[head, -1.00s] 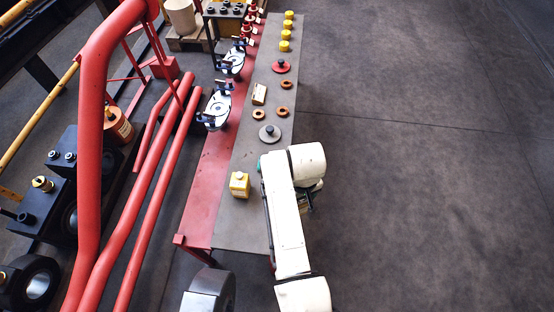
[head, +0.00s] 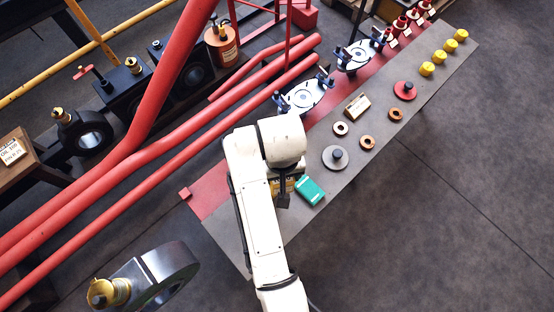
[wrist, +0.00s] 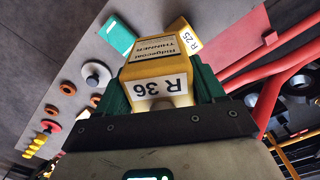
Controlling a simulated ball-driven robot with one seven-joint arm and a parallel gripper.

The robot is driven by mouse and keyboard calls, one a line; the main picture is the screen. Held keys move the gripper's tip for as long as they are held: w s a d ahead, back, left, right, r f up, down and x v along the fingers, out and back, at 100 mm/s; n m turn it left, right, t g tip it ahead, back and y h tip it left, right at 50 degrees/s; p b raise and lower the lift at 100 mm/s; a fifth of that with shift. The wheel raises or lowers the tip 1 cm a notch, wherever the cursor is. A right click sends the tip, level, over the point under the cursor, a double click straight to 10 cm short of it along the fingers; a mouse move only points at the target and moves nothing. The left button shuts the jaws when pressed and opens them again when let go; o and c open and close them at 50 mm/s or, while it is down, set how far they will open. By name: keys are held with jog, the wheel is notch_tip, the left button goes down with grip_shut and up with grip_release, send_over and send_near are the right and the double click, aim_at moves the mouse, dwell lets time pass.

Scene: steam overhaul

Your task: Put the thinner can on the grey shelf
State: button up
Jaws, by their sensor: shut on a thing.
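In the wrist view my gripper (wrist: 160,100) has its green fingers shut on both sides of a yellow can (wrist: 155,68) labelled "Ridgecoat THINNER", with a white R 36 tag. Behind it is a second yellow object (wrist: 181,25) with an R 25 tag, partly hidden. In the head view my gripper (head: 284,197) is over the near end of the long grey shelf (head: 335,187). Some yellow shows beside it, mostly hidden by my arm; I cannot tell which yellow object it is. Whether the held can touches the shelf is unclear.
A teal box (head: 310,190) lies right beside my gripper. Farther along are a grey knobbed disc (head: 335,158), rings, a small box (head: 357,106), a red knobbed disc (head: 404,90) and several yellow pieces. Red pipes (head: 180,140) run along the left.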

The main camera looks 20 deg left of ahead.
jog(key=s+a+f+n+b, duration=0.1)
jog(key=s+a+n, duration=0.15)
jog(key=s, duration=0.65)
jog(key=s+a+f+n, duration=0.15)
jog(key=s+a, duration=0.25)
jog(key=s, duration=0.4)
jog(key=s+a+f+n+b, duration=0.15)
jog(key=s+a, duration=0.25)
jog(key=s, duration=0.5)
jog(key=shift+n, duration=0.35)
jog(key=shift+w+d+f+p, duration=0.2)
jog(key=shift+w+d+f, duration=0.95)
jog(key=shift+w+f, duration=0.9)
jog(key=shift+w+d+f+p, duration=0.15)
jog(key=shift+w+d+f, duration=0.95)
jog(key=shift+w+f, duration=0.95)
jog(key=shift+w+d+f+p, duration=0.2)
jog(key=shift+w+d+f, duration=0.95)
jog(key=shift+w+f, duration=0.9)
jog(key=shift+s+f, duration=0.2)
jog(key=shift+f, duration=0.2)
jog(key=o, duration=1.3)
